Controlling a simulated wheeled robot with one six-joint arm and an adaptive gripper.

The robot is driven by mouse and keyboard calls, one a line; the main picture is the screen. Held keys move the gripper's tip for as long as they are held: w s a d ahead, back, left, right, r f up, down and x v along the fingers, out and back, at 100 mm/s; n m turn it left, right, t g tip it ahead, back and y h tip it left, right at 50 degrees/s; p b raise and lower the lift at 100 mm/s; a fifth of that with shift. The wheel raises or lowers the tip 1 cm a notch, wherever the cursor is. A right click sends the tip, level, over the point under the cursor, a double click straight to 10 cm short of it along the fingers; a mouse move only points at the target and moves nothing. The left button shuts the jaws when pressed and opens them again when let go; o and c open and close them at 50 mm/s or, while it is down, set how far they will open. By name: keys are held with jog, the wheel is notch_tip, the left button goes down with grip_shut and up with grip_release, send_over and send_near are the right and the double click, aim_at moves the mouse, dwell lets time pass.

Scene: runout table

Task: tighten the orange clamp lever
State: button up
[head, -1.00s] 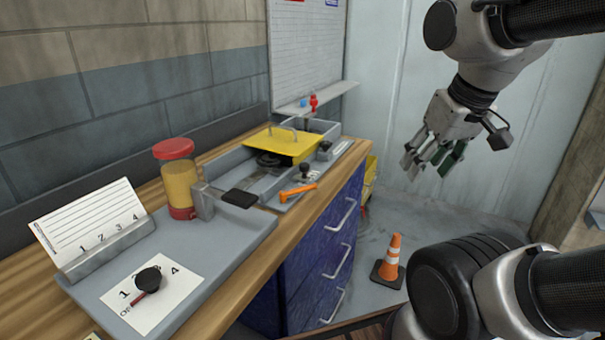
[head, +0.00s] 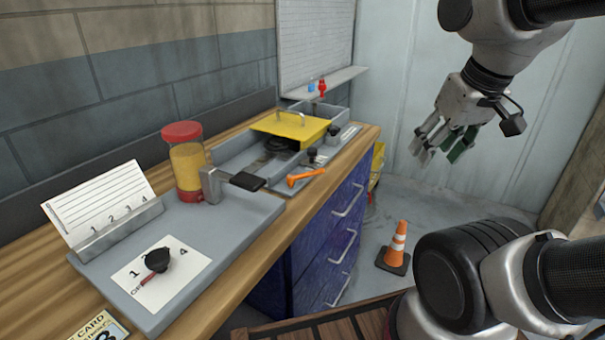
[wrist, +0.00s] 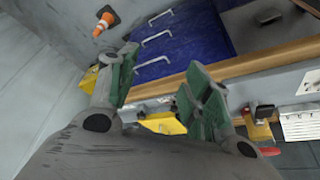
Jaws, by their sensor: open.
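My gripper (head: 440,150) is open and empty, in the air to the right of the bench, well apart from the lever. In the wrist view its green-padded fingers (wrist: 160,95) are spread, with the bench behind them. I cannot make out the lever in the wrist view.
A red-lidded jar (head: 186,165), a card holder (head: 120,232) and a black selector knob (head: 157,260) on a numbered plate stand at the left. Blue drawers (head: 325,240) with projecting handles form the bench front. A traffic cone (head: 396,245) stands on the floor at the right.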

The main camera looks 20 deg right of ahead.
jog(key=shift+c, duration=0.2)
jog(key=shift+a, duration=0.1)
jog(key=c, duration=0.3)
jog(key=n+g, duration=0.2)
jog(key=n, duration=1.6)
send_over(310, 173)
jog(key=s, duration=0.1)
notch_tip(310, 173, down, 9)
jog(key=f, duration=0.4)
jog(key=w+f, duration=0.1)
jog(key=f, duration=0.2)
jog(key=shift+w, duration=0.1)
grip_shut()
